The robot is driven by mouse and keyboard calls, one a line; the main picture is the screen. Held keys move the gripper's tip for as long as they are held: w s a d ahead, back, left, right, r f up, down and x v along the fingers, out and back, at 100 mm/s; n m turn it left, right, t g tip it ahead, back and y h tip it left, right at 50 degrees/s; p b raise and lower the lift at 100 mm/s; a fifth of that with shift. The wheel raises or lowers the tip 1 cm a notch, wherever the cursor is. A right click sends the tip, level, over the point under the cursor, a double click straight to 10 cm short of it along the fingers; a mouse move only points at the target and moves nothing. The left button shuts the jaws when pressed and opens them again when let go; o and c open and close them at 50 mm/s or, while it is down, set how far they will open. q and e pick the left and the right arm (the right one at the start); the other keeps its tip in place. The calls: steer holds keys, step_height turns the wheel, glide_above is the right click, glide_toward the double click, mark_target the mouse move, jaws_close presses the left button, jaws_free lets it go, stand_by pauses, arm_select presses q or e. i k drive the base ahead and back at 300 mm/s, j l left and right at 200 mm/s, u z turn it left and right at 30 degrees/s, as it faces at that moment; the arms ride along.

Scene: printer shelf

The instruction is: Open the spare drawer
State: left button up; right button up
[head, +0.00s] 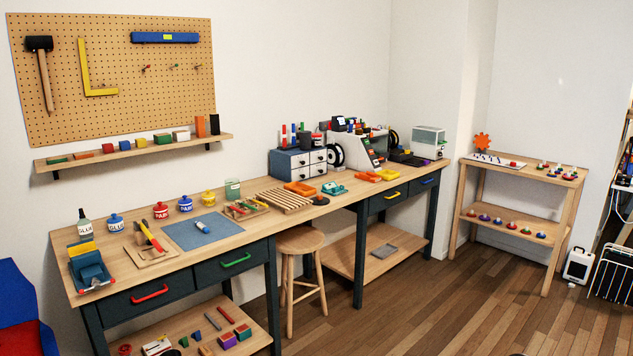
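Neither of my grippers shows in the head view. The long workbench has several dark drawers under its top, all looking shut. One drawer has a red handle (149,293) at the near left, and one has a green handle (236,260) beside it. Further right are a drawer with a yellow handle (392,195) and one with a blue handle (427,181). A small grey cabinet (298,162) with white drawer fronts stands on the bench; its drawers look shut. No readable label shows which drawer is the spare one.
A wooden stool (301,240) stands beneath the bench's middle, between the drawer pairs. Lower shelves hold loose items. The wooden floor (390,310) before the bench is clear. A two-tier stand (520,200) is at right, with a white heater-like box (578,265) beside it.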

mark_target(319, 168)
steer(key=i+l+z, duration=0.6)
steer(key=i, duration=0.25)
steer(key=i+z, duration=0.4)
steer(key=i, duration=2.05)
steer(key=i+l+u, duration=0.15)
steer(key=i+u, duration=0.2)
steer(key=i, duration=0.15)
steer(key=i+l+u, duration=0.35)
steer(key=i, duration=0.15)
steer(key=i+l+u, duration=0.35)
steer(key=i+j, duration=0.05)
steer(key=i, duration=0.05)
